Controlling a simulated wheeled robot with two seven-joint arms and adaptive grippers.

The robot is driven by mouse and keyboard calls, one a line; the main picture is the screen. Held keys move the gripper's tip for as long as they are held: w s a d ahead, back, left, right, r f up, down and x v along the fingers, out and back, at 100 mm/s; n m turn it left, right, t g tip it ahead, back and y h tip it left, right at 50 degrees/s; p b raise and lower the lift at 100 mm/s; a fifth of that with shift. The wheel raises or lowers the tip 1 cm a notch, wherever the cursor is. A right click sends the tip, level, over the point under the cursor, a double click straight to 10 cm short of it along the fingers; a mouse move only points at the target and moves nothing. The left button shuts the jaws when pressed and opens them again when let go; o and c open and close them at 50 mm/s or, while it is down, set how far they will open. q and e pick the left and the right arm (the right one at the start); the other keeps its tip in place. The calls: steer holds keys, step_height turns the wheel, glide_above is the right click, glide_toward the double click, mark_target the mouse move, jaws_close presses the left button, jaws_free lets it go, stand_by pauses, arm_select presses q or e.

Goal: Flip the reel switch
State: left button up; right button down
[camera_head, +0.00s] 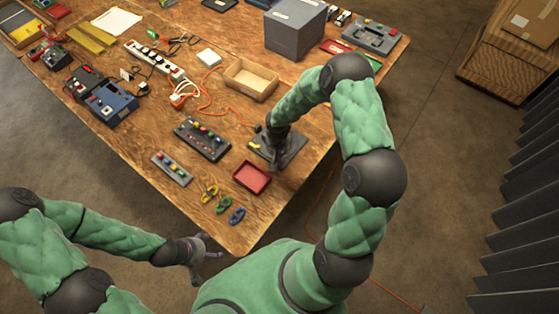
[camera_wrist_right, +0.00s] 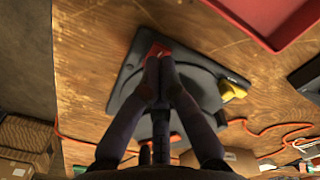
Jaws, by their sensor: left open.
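The reel is a dark grey unit (camera_wrist_right: 125,75) with a round disc and a yellow part (camera_wrist_right: 232,91). It lies near the right edge of the table in the head view (camera_head: 296,143). A small red switch (camera_wrist_right: 158,48) sits on the reel's edge in the right wrist view. My right gripper (camera_wrist_right: 160,62) is over the reel, its fingertips together right at the red switch. I cannot tell whether they touch it. In the head view, my arm hides much of the reel. My left gripper (camera_head: 205,250) is open and empty, off the table's near edge.
A red tray (camera_head: 252,177) and a black panel with coloured knobs (camera_head: 203,138) lie left of the reel. A wooden tray (camera_head: 250,79) and a grey box (camera_head: 295,28) stand behind it. Orange cable runs nearby (camera_wrist_right: 265,131). Small coloured clips (camera_head: 222,204) lie near the front corner.

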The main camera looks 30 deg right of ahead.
steer(key=shift+f+b, duration=1.1)
stand_by(0.6)
steer(key=shift+r, duration=0.1)
steer(key=shift+r+p, duration=2.15)
steer(key=shift+r, duration=1.3)
steer(key=shift+f, duration=0.1)
